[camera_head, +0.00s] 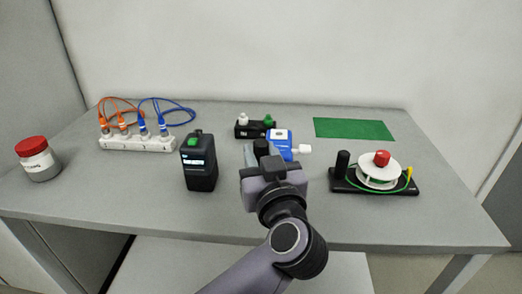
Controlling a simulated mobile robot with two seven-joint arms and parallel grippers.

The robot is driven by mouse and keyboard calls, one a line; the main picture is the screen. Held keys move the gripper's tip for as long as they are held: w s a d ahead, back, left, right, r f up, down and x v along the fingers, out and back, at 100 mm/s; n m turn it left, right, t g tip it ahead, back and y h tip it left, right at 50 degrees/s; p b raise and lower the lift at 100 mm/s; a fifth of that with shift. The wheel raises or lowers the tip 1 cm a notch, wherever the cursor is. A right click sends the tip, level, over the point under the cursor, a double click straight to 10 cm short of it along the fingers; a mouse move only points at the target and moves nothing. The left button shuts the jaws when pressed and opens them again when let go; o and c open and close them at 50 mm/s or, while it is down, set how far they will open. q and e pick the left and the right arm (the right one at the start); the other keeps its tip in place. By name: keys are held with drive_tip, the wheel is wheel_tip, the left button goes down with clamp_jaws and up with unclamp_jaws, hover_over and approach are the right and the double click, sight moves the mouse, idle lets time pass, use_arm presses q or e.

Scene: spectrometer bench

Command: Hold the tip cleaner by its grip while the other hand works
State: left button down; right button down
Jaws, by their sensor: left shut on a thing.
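The tip cleaner, a blue box (279,138) with a white label and a white nozzle at its right side, is at the middle of the bench. My left gripper (262,157) reaches in from the front and is shut on this grip. Its fingers and wrist hide the lower part of the grip and part of the blue body. I cannot tell whether the cleaner touches the bench. My right gripper is not in view.
A black box with a green top (199,165) stands left of my gripper. A reel on a black base (400,187) is at the right, a green mat (353,129) behind it. A white strip with cables (140,143) and a red-lidded jar (38,160) are left. The front edge is clear.

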use_arm(q)
drive_tip(key=shift+f+b, duration=0.85)
drive_tip(key=shift+f, duration=3.3)
